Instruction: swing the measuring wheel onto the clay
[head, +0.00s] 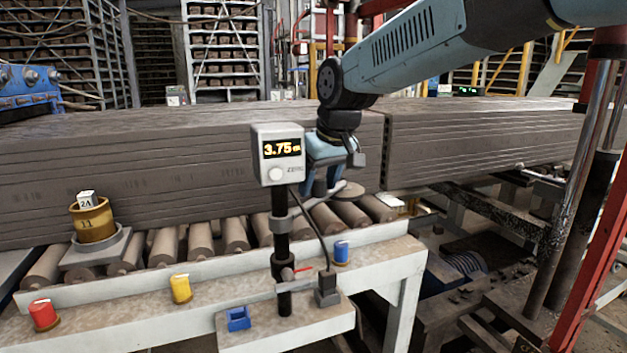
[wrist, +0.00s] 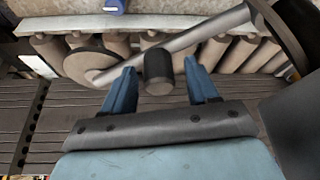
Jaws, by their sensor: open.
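The measuring wheel (head: 348,191), a brown-grey disc, sits on the end of a swing arm at the dark post (head: 281,240). It hangs by the near face of the long grey-brown clay column (head: 170,165); I cannot tell whether they touch. In the wrist view the wheel (wrist: 88,62) is left of my fingers, at the end of the silver arm (wrist: 205,33). My gripper (head: 320,190) is open, its blue fingers on either side of a dark round knob (wrist: 158,72) on that arm. Contact with the knob is unclear.
The gauge box (head: 278,155) tops the post and reads 3.75. Rollers (head: 235,234) run under the clay. A brass-coloured weight (head: 93,220) stands at left. A red upright (head: 600,240) stands at right.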

